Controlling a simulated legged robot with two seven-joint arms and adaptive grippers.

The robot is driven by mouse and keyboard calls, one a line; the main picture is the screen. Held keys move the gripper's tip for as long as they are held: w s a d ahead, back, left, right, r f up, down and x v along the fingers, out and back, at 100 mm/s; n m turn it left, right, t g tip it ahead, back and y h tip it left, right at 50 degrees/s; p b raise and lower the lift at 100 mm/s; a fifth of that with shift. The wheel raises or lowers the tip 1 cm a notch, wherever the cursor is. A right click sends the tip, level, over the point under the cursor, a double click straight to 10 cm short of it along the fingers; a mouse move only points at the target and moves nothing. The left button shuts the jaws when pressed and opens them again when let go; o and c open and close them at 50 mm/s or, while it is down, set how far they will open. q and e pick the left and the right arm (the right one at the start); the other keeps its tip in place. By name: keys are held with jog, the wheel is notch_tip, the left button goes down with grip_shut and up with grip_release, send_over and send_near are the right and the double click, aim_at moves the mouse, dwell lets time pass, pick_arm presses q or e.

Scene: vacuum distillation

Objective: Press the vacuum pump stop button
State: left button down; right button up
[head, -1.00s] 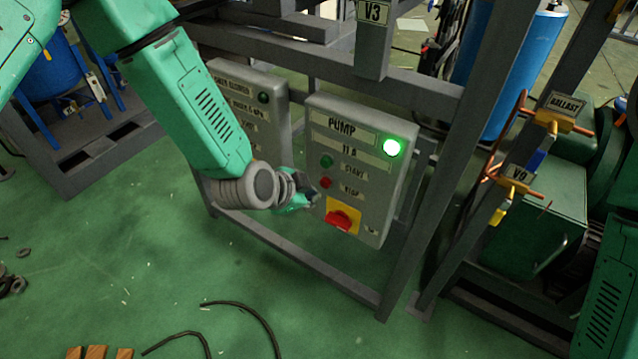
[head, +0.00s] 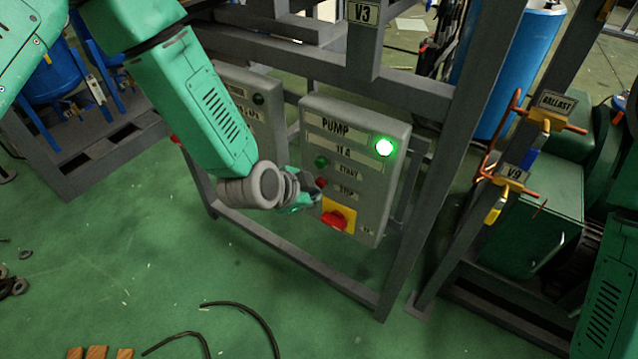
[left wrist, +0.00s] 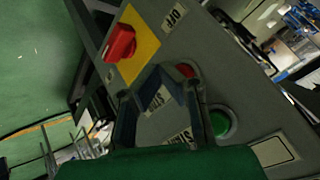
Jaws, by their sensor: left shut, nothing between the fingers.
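The grey pump control box (head: 385,190) has a lit green lamp (head: 384,147), a green START button (head: 321,161) and a red STOP button (head: 321,182). My left gripper (head: 313,196) is shut and empty, with its fingertips beside the red button at the box's left edge. In the left wrist view the closed fingertips (left wrist: 165,76) are close to the red button (left wrist: 185,70); I cannot tell if they touch it. The green button (left wrist: 222,123) shows right of the fingers. My right gripper is out of view.
A red rotary switch (head: 334,220) on a yellow plate sits below the STOP button. A second grey box (head: 262,120) stands behind my left arm. Grey frame posts (head: 440,180) surround the boxes.

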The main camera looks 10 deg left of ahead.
pick_arm(q)
jog(key=shift+w+d+r, duration=0.1)
jog(key=shift+w+d, duration=0.1)
jog(key=shift+d, duration=0.25)
jog(key=shift+w, duration=0.25)
dwell(0.3)
jog(key=shift+w+a, duration=0.1)
jog(key=shift+a, duration=0.2)
jog(key=shift+s+a+p, duration=0.35)
jog(key=shift+s+a, duration=0.05)
jog(key=shift+s, duration=0.35)
